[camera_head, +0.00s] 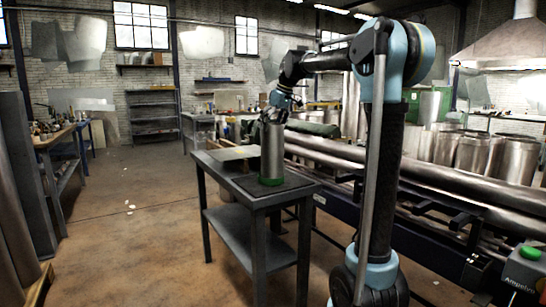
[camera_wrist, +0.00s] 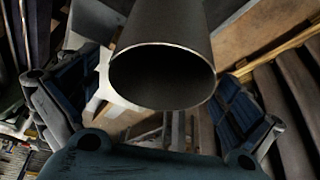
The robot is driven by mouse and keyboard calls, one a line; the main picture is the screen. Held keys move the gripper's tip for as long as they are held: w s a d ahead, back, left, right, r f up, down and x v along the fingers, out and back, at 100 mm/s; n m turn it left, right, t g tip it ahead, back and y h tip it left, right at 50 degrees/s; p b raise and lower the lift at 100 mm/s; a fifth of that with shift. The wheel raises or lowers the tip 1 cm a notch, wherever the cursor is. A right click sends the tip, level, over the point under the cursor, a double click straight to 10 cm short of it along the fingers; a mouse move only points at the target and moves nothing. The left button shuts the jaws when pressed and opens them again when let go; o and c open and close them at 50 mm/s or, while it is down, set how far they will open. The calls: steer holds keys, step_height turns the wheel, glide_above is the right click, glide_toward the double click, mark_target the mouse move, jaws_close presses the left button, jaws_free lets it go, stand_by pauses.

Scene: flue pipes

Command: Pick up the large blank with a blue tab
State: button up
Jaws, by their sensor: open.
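My gripper (camera_head: 275,108) is at the cylinder's top end in the head view, partly hidden by distance and the arm. In the wrist view an open round pipe end (camera_wrist: 163,75) lies between the two spread fingers of my gripper (camera_wrist: 152,88). Gaps show on both sides, and the fingers do not appear to press on it. The large blank with a blue tab cannot be made out.
Long pipes (camera_head: 440,175) lie on a rack at right, with several metal cylinders (camera_head: 470,152) behind. Open floor (camera_head: 130,230) lies at left.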

mark_target(269, 136)
steer(key=shift+x, duration=2.6)
steer(key=shift+s+d, duration=0.2)
steer(key=c, duration=1.1)
